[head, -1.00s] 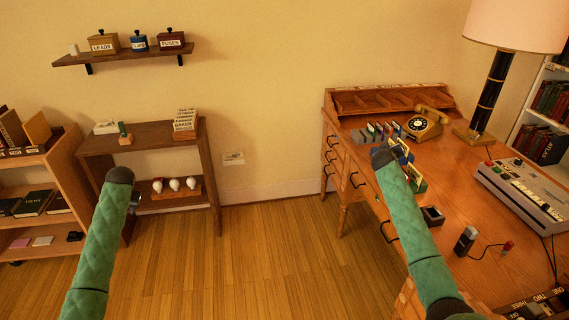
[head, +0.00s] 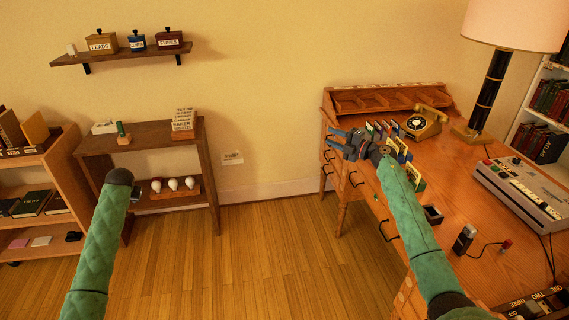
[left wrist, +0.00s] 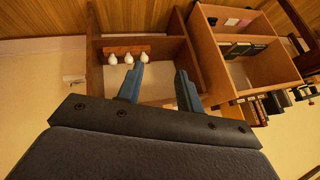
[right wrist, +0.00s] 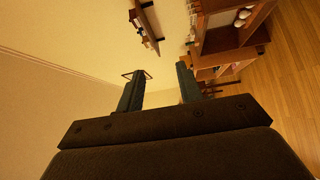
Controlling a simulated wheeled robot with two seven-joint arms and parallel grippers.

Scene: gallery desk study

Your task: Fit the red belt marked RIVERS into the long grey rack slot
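Several small upright coloured pieces (head: 397,147) stand in rows on the wooden desk, just right of my right gripper. They are too small to read, so I cannot tell which is the red belt marked RIVERS. I cannot make out the long grey rack slot either; my right arm covers part of that area. My right gripper (head: 338,141) is over the desk's left edge, pointing left, with its fingers apart. The right wrist view (right wrist: 159,85) shows nothing between them. My left gripper (left wrist: 158,85) is open and empty, facing the low shelf; in the head view my forearm mostly hides it.
The desk (head: 470,215) also carries a rotary telephone (head: 422,124), a lamp (head: 488,90) and a grey keyed machine (head: 522,192). A small shelf unit (head: 150,135) with white bulbs stands at left. The floor (head: 265,250) between is clear.

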